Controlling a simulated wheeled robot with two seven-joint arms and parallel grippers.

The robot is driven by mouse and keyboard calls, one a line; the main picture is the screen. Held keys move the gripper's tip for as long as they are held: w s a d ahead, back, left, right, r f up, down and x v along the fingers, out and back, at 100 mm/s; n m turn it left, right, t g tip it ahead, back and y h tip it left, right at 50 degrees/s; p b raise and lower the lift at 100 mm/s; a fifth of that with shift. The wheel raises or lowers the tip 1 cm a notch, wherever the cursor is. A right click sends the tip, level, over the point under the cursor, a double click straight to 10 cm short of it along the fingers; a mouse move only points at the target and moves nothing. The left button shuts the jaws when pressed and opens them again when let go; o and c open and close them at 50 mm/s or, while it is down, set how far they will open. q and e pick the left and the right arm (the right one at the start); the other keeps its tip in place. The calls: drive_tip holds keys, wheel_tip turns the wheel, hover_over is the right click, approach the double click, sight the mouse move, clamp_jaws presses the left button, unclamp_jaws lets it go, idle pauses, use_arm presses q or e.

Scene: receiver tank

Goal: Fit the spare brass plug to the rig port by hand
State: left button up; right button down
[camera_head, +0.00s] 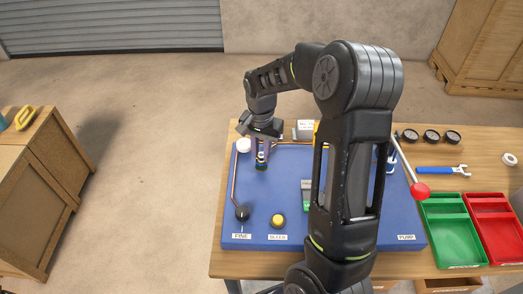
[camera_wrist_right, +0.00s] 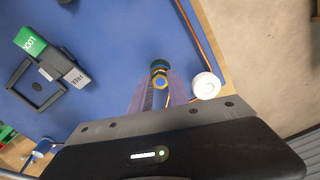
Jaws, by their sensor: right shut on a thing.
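My right gripper (camera_head: 262,156) reaches down over the back left of the blue rig panel (camera_head: 262,205). A dark round piece (camera_wrist_right: 158,65), perhaps the port, shows just past the fingertips. I cannot tell whether the plug is seated in it or only touching. The fingers hide most of the plug. My left gripper is not in view.
A white round cap (camera_wrist_right: 206,85) sits close beside the fingers, near a copper pipe (camera_wrist_right: 187,25). Green (camera_head: 452,245) and red (camera_head: 497,240) trays lie right.

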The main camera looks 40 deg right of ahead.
drive_tip(key=c, duration=1.2)
unclamp_jaws()
